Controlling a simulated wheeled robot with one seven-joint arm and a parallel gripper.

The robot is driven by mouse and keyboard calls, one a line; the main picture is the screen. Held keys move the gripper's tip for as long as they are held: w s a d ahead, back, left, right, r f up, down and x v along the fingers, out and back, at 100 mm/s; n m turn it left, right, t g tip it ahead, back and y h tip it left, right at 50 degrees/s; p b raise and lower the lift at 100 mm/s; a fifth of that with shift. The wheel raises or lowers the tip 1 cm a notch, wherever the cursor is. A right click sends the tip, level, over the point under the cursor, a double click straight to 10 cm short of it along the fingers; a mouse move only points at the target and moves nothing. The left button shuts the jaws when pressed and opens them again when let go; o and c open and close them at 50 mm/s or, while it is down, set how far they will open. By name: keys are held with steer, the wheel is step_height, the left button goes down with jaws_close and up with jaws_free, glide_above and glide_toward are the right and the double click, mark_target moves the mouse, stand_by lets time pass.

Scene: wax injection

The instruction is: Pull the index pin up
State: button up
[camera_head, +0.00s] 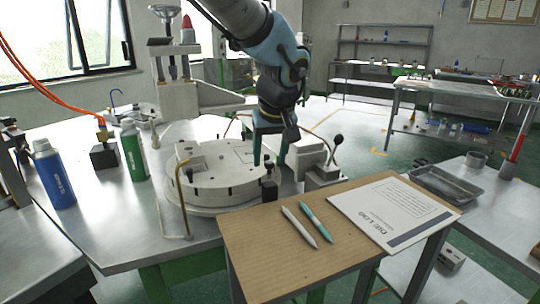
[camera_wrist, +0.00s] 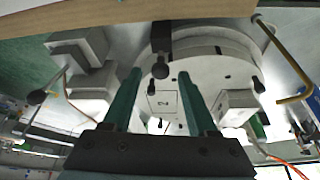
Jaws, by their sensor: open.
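The index pin appears to be the small black round-headed knob (camera_head: 269,167) on a black block at the near edge of the round grey mould (camera_head: 215,190). In the wrist view the knob (camera_wrist: 160,69) shows between my two green fingertips, with its block behind it. My gripper (camera_head: 269,160) points down, open and empty, at the right side of the mould. I cannot tell whether the fingertips are level with the knob or above it. The mould also shows in the wrist view (camera_wrist: 220,65), partly hidden by the fingers.
A cardboard-topped stand (camera_head: 260,235) with two pens and a printed sheet is close in front. A bent brass rod (camera_head: 183,205) rises left of the mould. A grey block with a ball-headed lever (camera_head: 322,172) stands right. Blue and green bottles (camera_head: 54,180) stand left.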

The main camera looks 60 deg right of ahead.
steer(key=b+v, duration=0.2)
steer(key=v, duration=0.8)
steer(key=shift+r, duration=0.4)
steer(key=shift+s+a, duration=0.1)
